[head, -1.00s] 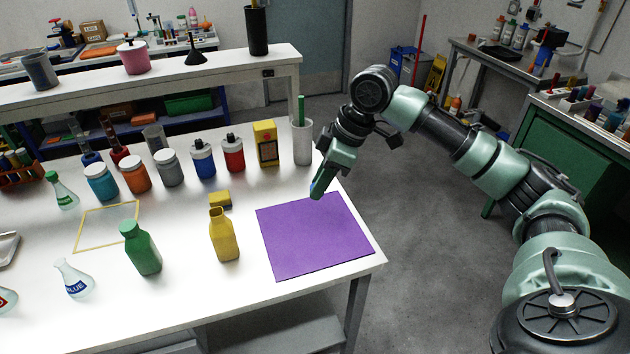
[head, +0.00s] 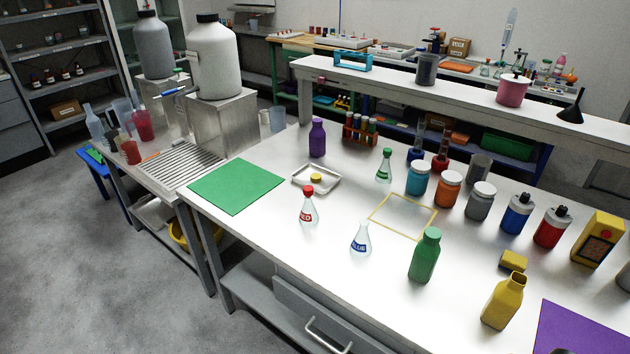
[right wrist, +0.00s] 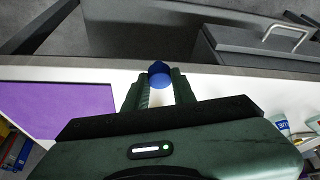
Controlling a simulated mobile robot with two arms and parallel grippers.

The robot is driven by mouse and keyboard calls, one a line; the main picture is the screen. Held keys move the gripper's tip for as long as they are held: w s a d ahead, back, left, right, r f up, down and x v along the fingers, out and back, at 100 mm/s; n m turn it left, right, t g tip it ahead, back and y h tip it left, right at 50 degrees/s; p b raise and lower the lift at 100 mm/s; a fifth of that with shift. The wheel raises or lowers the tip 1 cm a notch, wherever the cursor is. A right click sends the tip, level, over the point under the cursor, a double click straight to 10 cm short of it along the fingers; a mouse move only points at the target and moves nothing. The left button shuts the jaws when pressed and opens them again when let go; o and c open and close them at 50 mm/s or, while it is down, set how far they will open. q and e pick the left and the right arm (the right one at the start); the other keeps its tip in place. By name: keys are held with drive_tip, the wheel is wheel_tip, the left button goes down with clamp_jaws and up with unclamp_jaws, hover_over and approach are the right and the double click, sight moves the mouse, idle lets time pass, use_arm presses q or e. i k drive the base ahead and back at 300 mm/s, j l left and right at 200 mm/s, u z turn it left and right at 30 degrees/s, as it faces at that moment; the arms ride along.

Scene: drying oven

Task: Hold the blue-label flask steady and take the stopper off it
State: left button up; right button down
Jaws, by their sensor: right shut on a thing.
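The blue-label flask (head: 360,242) stands upright on the white bench, left of the green bottle. Its neck is bare, with no stopper in it. Part of it also shows at the right edge of the right wrist view (right wrist: 283,125). My right gripper (right wrist: 158,88) is shut on a blue stopper (right wrist: 159,72), held between its fingertips near the purple mat and well away from the flask. My left gripper is in neither current view.
A red-label flask (head: 308,208) with a red stopper and a green bottle (head: 425,257) flank the blue-label flask. A yellow outlined square (head: 432,225) lies behind. The purple mat (right wrist: 60,108), green mat (head: 236,186) and metal tray (head: 327,183) lie on the bench.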

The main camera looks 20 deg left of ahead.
sight(361, 247)
drive_tip(key=i+j+u, duration=0.3)
drive_tip(key=i+j, duration=0.25)
drive_tip(key=j, duration=0.3)
drive_tip(key=i+j+u, duration=0.35)
drive_tip(key=i+j, duration=0.25)
drive_tip(key=j, duration=0.15)
